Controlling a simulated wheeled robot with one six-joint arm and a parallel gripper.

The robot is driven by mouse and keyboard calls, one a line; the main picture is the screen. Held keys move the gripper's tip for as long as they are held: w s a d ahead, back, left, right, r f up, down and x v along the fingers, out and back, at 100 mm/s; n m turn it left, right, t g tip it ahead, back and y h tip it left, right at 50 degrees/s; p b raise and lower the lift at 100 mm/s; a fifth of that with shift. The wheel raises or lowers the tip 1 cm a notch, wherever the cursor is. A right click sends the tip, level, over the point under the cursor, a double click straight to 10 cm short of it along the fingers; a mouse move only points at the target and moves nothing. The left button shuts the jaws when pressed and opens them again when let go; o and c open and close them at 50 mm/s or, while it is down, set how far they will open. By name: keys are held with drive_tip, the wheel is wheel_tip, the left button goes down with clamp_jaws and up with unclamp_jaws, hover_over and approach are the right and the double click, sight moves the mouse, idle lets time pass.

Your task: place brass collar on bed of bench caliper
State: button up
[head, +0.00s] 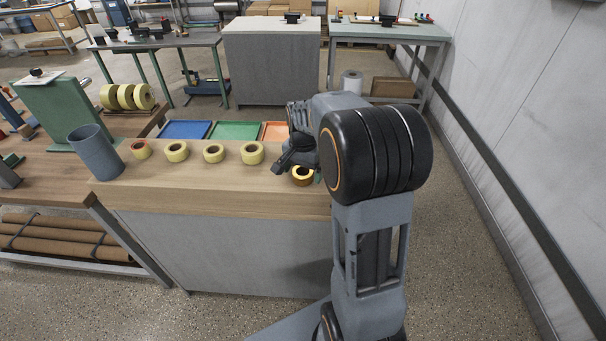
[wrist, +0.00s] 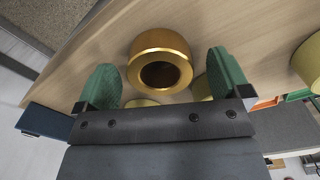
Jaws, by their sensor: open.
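The brass collar (head: 302,175) is a shiny gold ring standing on the wooden bench near its right end. In the wrist view the collar (wrist: 160,62) lies between the two green finger pads, with a visible gap on each side. My gripper (wrist: 165,82) is open around it and holds nothing. In the head view my gripper (head: 290,160) is beside the collar, partly hidden by my arm. I cannot make out a bench caliper for certain in either view.
Several yellow tape rolls (head: 213,153) stand in a row left of the collar. A grey cup (head: 95,152) stands at the bench's left end. Blue (head: 184,130), green (head: 236,130) and orange (head: 275,131) trays lie behind the rolls. Tables with small items stand farther back.

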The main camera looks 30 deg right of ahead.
drive_tip(key=shift+f, duration=0.4)
drive_tip(key=c, duration=1.1)
drive_tip(key=shift+c, duration=0.2)
drive_tip(key=shift+r, duration=0.15)
